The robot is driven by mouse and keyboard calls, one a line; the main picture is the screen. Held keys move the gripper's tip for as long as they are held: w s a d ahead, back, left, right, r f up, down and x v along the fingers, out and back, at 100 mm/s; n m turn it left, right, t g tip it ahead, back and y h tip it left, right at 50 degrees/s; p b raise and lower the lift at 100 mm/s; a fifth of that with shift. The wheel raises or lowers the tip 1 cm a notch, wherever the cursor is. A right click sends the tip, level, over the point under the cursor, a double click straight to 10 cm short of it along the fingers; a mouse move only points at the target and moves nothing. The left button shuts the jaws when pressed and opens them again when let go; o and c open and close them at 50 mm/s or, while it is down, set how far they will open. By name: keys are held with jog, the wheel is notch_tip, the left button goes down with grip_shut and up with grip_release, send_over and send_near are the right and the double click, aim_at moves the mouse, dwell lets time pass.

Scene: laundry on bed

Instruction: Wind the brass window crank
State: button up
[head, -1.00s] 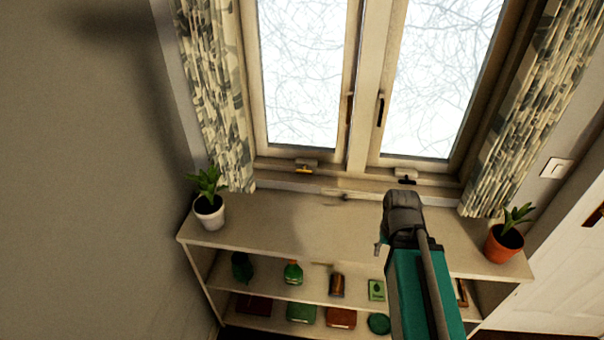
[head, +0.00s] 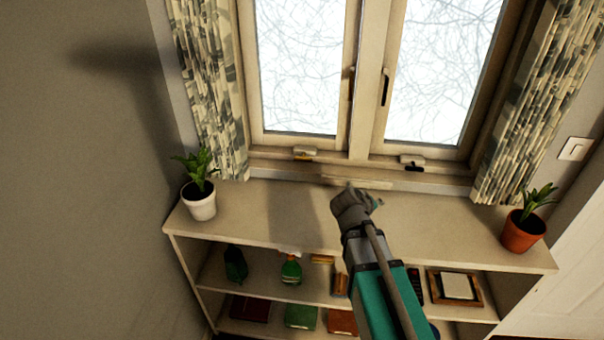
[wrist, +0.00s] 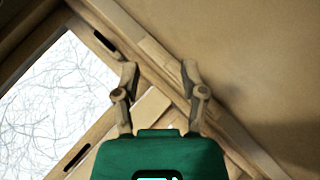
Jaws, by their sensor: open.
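The brass crank (head: 304,153) is a small yellowish handle on a pale base at the sill below the left window pane. A similar black crank (head: 412,164) sits below the right pane. My gripper (head: 352,190) is over the back of the shelf top, to the right of and lower in the picture than the brass crank, apart from it. In the wrist view my gripper (wrist: 160,68) has its two fingers spread with nothing between them, facing the window frame and wall. I cannot make out the brass crank in the wrist view.
The window frame (head: 365,80) has upright dark latches. A potted plant (head: 199,200) stands at the left of the shelf top (head: 265,215), and another in an orange pot (head: 522,231) at the right. Curtains (head: 212,90) hang on both sides. The shelf top's middle is clear of objects.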

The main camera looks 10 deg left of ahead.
jog(key=w+a+n+t+b, duration=0.1)
jog(key=w+a+b, duration=0.1)
jog(key=a, duration=0.1)
jog(key=w+a+f+n+t+b, duration=0.1)
jog(key=w+a+n+t+b, duration=0.1)
jog(key=a, duration=0.1)
jog(key=w+a+n+t+b, duration=0.1)
jog(key=w+a+t+b, duration=0.1)
jog(key=a, duration=0.1)
jog(key=shift+w+a+f+n+y, duration=0.1)
jog(key=shift+w+f+n+y, duration=0.1)
jog(key=shift+f+n+y, duration=0.15)
jog(key=w+a+n+t+y+b, duration=0.1)
jog(key=a+n+b, duration=0.1)
jog(key=a, duration=0.2)
jog(key=w+a+n+t+y+b, duration=0.1)
jog(key=a+n+t+y+b, duration=0.1)
jog(key=a, duration=0.3)
jog(key=w+a+f+n+t+y+b, duration=0.1)
jog(key=a+n+b, duration=0.1)
jog(key=a, duration=0.3)
jog(key=shift+w+f+n+t+y+b, duration=0.1)
jog(key=shift+w+n+t+y+b, duration=0.2)
jog(key=shift+n, duration=0.35)
jog(key=shift+a+n+y, duration=0.25)
jog(key=shift+a+n, duration=0.05)
jog(key=shift+a, duration=0.15)
jog(key=shift+w, duration=0.1)
